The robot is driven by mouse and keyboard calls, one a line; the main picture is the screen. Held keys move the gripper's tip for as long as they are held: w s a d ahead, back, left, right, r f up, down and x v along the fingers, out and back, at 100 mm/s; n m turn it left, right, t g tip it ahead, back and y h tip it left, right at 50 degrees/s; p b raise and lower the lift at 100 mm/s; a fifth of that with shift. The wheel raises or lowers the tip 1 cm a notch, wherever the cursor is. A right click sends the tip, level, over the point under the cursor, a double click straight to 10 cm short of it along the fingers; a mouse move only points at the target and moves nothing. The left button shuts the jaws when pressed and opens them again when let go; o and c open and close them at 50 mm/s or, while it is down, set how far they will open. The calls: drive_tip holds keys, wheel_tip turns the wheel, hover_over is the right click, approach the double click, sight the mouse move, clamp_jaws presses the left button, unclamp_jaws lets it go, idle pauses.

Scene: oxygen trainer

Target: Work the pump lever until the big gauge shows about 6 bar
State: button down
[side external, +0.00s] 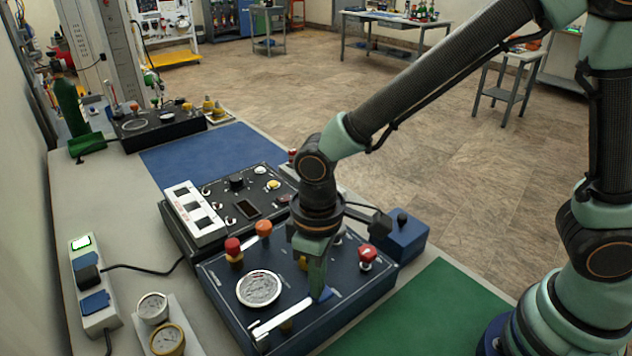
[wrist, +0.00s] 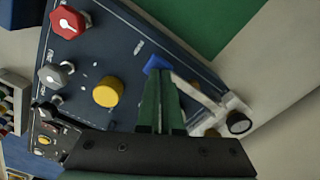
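The dark blue pump panel (side external: 222,290) lies on the bench. The big round gauge (side external: 259,288) on it has a pale face; its needle is too small to read. The pale pump lever (side external: 282,320) runs along the panel's front part, from a pivot at the front left toward a blue end (side external: 326,294). The lever also shows in the wrist view (wrist: 205,94). My gripper (side external: 316,295) points down at the blue end. Its green fingers (wrist: 160,74) are close together there. Whether the blue end is between them or only touching is hidden.
Red (side external: 367,256) and orange (side external: 263,228) knobs stand on the panel near my gripper, with a yellow knob (wrist: 107,92). A second black panel (side external: 237,199) adjoins it behind. Two small gauges (side external: 152,307) (side external: 167,338) and a power strip (side external: 95,285) lie left. A green mat (side external: 425,310) is bare.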

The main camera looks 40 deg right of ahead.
drive_tip(key=shift+r, duration=1.95)
